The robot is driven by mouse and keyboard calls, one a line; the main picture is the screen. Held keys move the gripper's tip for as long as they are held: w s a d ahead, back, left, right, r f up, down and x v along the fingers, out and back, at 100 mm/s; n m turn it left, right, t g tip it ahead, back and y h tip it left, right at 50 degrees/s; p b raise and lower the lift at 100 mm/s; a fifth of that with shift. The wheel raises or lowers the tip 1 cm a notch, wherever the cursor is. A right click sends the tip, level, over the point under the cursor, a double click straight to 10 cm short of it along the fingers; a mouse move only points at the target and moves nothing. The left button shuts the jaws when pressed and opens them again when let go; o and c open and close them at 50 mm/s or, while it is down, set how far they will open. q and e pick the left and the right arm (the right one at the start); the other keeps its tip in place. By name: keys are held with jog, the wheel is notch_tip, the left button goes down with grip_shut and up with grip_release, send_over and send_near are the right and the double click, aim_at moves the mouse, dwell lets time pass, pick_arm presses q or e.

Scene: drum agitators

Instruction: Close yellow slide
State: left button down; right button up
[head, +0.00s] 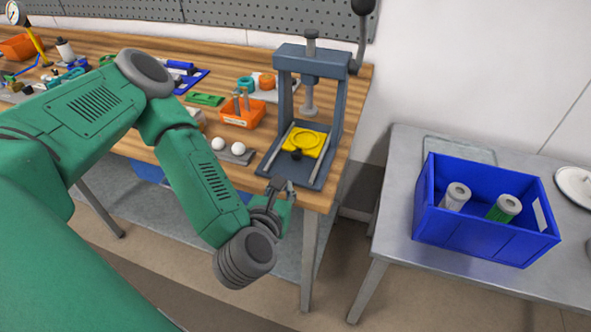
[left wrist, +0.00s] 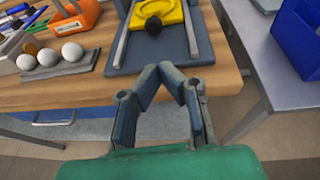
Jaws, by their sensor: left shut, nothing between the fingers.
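The yellow slide (head: 304,140) lies between two light rails on the base of a grey-blue press (head: 311,75) at the workbench's right end. It has a round recess and a black knob (head: 296,154) at its front. In the left wrist view the slide (left wrist: 166,14) and its knob (left wrist: 153,26) show at the top. My left gripper (head: 283,183) is at the front edge of the press base, in front of the knob and apart from it. In the left wrist view its fingers (left wrist: 160,72) are shut with nothing held. My right gripper is not in view.
Left of the press are white balls (head: 238,148) on a grey holder and an orange bin (head: 243,114). The press lever (head: 361,40) rises at the upper right. A blue crate (head: 470,235) with two cylinders stands on a separate grey table (head: 405,150).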

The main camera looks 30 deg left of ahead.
aim_at(298, 156)
pick_arm(q)
jog(key=x, duration=0.6)
jog(key=r+x, duration=0.1)
jog(key=x, duration=0.3)
jog(key=shift+w+a, duration=0.2)
jog(key=shift+a, duration=0.15)
jog(key=shift+w, duration=0.15)
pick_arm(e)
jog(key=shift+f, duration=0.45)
pick_arm(q)
jog(key=shift+d, duration=0.1)
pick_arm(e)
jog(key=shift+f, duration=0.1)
pick_arm(q)
jog(key=shift+w+a+b, duration=0.2)
jog(key=shift+w+b, duration=0.25)
jog(key=shift+w, duration=0.15)
jog(key=shift+w+a+b, duration=0.25)
jog(key=shift+w+b, duration=0.2)
jog(key=shift+w, duration=0.2)
jog(key=shift+r, duration=0.15)
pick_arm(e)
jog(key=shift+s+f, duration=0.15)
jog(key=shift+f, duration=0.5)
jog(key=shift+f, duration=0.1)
